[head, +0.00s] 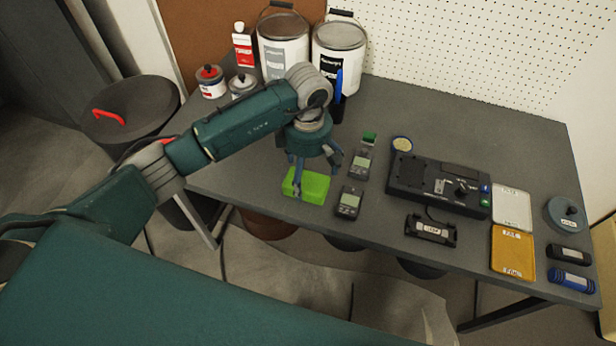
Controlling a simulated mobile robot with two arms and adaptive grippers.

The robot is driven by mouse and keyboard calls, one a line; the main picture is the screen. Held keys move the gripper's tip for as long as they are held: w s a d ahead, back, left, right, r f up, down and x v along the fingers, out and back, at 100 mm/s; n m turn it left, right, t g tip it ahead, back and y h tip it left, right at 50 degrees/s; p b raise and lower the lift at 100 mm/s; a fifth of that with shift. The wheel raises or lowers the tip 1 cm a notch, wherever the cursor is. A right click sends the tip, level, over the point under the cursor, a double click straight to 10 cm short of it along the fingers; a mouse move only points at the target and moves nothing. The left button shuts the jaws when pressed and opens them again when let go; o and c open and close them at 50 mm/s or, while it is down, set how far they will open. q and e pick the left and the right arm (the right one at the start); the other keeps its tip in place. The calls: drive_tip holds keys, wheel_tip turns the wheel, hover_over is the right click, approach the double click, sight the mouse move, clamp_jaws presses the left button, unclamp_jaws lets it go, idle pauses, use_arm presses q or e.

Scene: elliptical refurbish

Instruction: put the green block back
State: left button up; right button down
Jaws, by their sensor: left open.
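The bright green block (314,187) lies on the grey table near its front edge, left of the small handheld meters. My left gripper (315,186) points down over the block, with its fingers spread. One finger comes down in front of the block's left part and the other ends near its right side. I cannot tell whether the fingers touch the block. The arm comes in from the left across the table's left part. My right gripper does not show.
Two handheld meters (350,202) stand just right of the block. A black console (438,187), a yellow case (512,251) and a white case (511,207) lie further right. Paint cans (338,52) and small bottles stand at the back left. The back right of the table is clear.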

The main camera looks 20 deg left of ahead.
sight(308, 176)
use_arm(q)
wheel_tip(308, 176, up, 10)
drive_tip(key=b, duration=0.1)
idle(0.5)
